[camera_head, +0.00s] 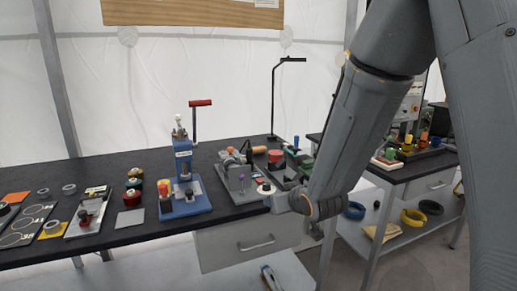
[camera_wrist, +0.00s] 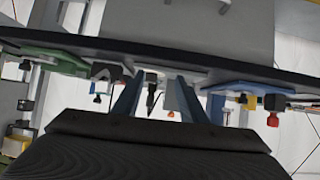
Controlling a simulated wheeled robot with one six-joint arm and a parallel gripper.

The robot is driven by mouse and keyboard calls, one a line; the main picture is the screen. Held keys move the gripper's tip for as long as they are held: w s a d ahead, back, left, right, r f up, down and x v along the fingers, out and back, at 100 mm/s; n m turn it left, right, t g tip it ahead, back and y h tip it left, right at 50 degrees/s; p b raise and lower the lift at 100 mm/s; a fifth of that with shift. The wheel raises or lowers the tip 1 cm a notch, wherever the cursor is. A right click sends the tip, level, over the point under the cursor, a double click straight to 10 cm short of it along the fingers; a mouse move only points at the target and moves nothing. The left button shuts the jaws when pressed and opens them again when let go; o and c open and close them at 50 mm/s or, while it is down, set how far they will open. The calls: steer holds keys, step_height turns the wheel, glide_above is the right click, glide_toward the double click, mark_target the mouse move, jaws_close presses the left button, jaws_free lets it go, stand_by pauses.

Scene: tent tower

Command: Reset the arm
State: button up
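My arm comes down from the upper right in the camera_head view and bends near the front edge of the dark workbench (camera_head: 150,232). My gripper is not clearly visible there. In the camera_wrist view my gripper (camera_wrist: 158,98) shows two bluish fingers set well apart, with nothing held between them. The workbench also shows there as a dark band (camera_wrist: 150,53), seemingly upside down, with its tools pointing downward beyond the fingers.
A blue press with a red handle (camera_head: 184,170) stands on the workbench, near a grey fixture (camera_head: 238,178). A black stand (camera_head: 273,95) rises behind. A drawer (camera_head: 250,240) lies below the top. A second table (camera_head: 415,170) stands right, behind my arm.

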steer(key=s+d+f+m+g+h, duration=0.25)
steer(key=s+d+f+g, duration=0.2)
steer(key=s+d, duration=0.5)
steer(key=s+d+m+g, duration=0.1)
steer(key=s+d+g, duration=0.1)
steer(key=s, duration=0.7)
steer(key=s+d+g+h, duration=0.1)
steer(key=s+g, duration=0.3)
steer(key=s, duration=0.5)
steer(key=shift+d+m, duration=0.35)
steer(key=shift+d, duration=0.15)
steer(key=shift+g, duration=0.25)
steer(key=shift+c, duration=0.3)
